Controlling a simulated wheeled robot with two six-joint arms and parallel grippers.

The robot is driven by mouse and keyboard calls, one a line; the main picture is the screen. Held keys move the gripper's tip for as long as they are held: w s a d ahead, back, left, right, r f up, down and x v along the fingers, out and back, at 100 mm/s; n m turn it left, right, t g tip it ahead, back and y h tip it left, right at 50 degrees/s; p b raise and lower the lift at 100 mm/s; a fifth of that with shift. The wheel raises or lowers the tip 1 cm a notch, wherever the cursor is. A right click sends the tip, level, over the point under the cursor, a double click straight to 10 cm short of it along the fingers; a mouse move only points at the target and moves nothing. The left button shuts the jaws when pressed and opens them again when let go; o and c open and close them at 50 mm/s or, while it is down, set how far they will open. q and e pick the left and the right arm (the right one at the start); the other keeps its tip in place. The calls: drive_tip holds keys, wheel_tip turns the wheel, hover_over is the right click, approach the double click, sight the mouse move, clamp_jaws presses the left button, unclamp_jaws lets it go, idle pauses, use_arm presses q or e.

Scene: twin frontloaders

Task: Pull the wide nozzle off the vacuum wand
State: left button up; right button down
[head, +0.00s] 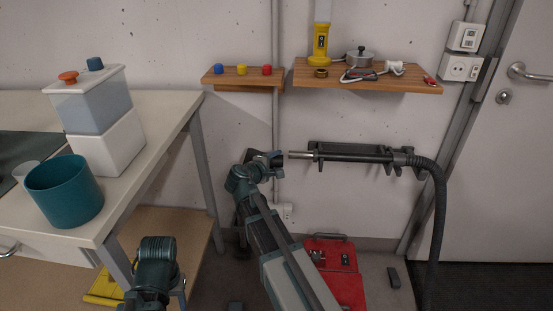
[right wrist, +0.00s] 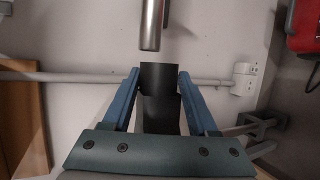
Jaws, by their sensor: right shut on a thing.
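The vacuum wand (head: 350,154) rests level in a dark holder on the wall, its bare silver end pointing left. In the right wrist view the silver wand end (right wrist: 151,25) shows at the top. My right gripper (right wrist: 158,85) is shut on the dark wide nozzle (right wrist: 160,105), which sits between its blue fingers. A small gap of wall shows between nozzle and wand end, so they are apart. In the head view my right gripper (head: 275,160) is just left of the wand end. My left arm is low at the left; its jaws cannot be made out.
A ribbed hose (head: 438,210) hangs from the wand's right end. Wooden shelves (head: 370,80) with small items are above. A table (head: 165,115) with a teal pot (head: 64,195) is at the left. A red case (head: 335,265) stands on the floor below.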

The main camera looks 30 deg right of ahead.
drive_tip(key=s+a, duration=0.2)
drive_tip(key=s, duration=0.1)
drive_tip(key=shift+s, duration=0.1)
